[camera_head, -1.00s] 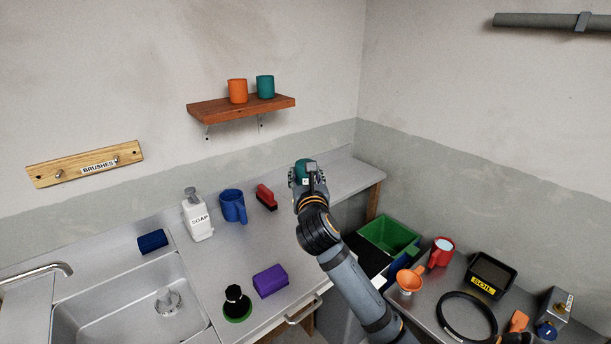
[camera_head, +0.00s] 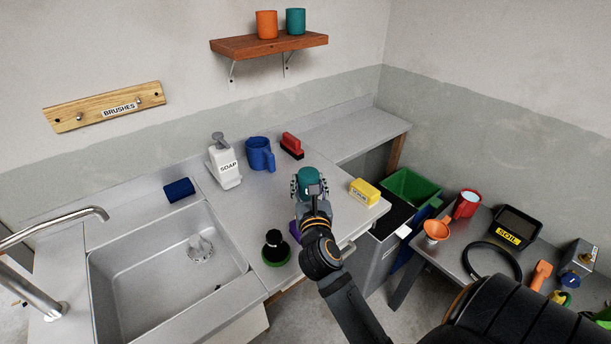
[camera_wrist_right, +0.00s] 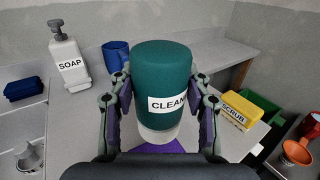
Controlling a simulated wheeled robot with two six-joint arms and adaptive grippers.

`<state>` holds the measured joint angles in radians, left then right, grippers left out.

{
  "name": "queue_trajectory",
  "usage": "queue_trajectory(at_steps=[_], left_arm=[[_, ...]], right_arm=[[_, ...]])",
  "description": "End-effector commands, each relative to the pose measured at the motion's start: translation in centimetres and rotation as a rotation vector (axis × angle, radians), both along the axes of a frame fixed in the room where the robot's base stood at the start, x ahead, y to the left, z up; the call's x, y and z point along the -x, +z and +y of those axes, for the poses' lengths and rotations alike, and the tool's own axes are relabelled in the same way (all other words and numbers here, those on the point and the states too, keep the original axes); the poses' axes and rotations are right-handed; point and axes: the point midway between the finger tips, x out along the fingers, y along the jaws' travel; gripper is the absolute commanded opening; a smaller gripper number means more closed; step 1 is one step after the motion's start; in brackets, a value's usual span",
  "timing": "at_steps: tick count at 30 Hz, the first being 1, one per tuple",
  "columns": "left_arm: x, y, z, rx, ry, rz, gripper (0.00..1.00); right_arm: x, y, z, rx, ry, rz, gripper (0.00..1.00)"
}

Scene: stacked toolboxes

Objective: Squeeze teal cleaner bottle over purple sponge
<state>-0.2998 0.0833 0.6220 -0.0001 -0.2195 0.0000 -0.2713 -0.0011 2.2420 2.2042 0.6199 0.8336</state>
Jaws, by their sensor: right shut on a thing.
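My right gripper (camera_head: 311,190) is shut on the teal cleaner bottle (camera_head: 308,177) above the counter. In the right wrist view the bottle (camera_wrist_right: 163,75) stands between the two fingers, with a "CLEAN" label in front and a pale end at the bottom. The purple sponge (camera_head: 294,232) is mostly hidden behind my right gripper and wrist in the head view. In the right wrist view, part of the purple sponge (camera_wrist_right: 157,147) shows below the bottle's pale end. My left gripper is not in view.
A black-handled brush (camera_head: 275,246) stands left of the sponge. The sink (camera_head: 165,280) is at left.

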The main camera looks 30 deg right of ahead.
Motion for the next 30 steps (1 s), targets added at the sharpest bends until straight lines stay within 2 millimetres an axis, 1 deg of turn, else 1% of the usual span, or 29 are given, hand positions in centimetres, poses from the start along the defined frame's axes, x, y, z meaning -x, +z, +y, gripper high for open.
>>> queue_trajectory(at_steps=[1,3,7,13,18,21,24,30], left_arm=[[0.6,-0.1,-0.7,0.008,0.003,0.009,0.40],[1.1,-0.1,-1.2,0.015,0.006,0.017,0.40],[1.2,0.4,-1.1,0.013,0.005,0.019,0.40],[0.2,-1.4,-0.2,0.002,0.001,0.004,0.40],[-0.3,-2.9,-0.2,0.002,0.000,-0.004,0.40],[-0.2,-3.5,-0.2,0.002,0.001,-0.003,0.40],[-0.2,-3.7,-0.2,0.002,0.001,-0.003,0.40],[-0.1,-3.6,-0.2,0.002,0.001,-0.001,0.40]], right_arm=[[0.0,0.1,0.0,0.000,0.000,-0.001,0.33],[0.0,0.1,0.0,0.000,0.000,-0.001,0.33],[0.0,0.3,0.0,0.000,0.000,0.001,0.33],[0.0,-2.0,0.0,0.000,0.000,0.001,0.33],[0.0,-4.0,0.0,0.000,0.000,0.000,0.33],[0.0,-4.8,0.0,0.000,0.001,0.001,0.33],[0.0,-5.1,0.0,0.000,0.001,0.000,0.33],[0.0,-4.9,0.0,0.000,0.000,0.000,0.33]])
